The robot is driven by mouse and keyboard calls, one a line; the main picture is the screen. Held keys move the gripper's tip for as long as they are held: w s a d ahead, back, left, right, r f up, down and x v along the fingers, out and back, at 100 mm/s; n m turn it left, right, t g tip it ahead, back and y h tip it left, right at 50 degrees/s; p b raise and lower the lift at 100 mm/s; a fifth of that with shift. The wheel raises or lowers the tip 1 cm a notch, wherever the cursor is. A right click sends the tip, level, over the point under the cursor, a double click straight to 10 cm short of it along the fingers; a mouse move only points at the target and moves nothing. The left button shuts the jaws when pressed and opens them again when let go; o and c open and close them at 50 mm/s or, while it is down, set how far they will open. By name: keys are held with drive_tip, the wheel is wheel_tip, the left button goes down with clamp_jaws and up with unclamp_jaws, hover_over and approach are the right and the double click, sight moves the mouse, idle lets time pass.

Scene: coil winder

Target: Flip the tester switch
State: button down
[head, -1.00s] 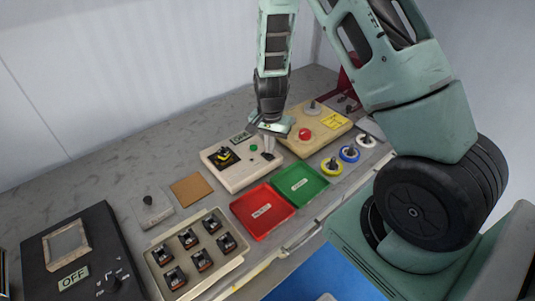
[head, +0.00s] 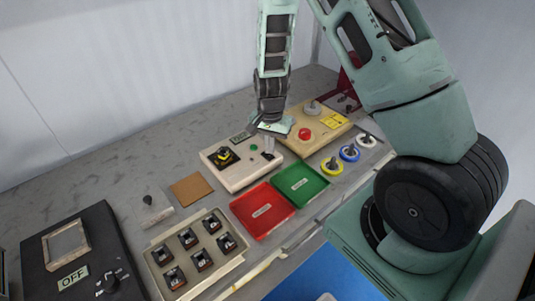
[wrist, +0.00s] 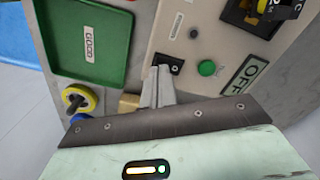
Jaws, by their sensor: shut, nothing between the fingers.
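The tester (head: 235,180) is a cream box with a green lamp (head: 253,147) and an OFF label (head: 240,137). A motor-like part with a yellow top (head: 223,155) sits in its black socket. The tester's small black switch (wrist: 176,65) shows in the wrist view just beside my fingertips, partly hidden by them. My gripper (head: 269,150) is shut and empty, pointing down over the right part of the tester. In the wrist view my gripper (wrist: 160,74) reaches the switch's edge; I cannot tell whether it touches.
A red tray (head: 262,211) and a green tray (head: 301,185), labelled GOOD, lie in front of the tester. A wooden box with a red button (head: 305,134) stands right behind. Spools, a parts tray (head: 160,256) and a black box labelled OFF (head: 45,270) share the bench.

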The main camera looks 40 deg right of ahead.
sight(270, 156)
drive_tip(key=shift+f+b, duration=0.5)
drive_tip(key=shift+f, duration=0.3)
drive_tip(key=shift+r, duration=0.1)
idle(0.3)
wheel_tip(270, 156, up, 7)
drive_tip(key=p, duration=0.6)
idle(0.5)
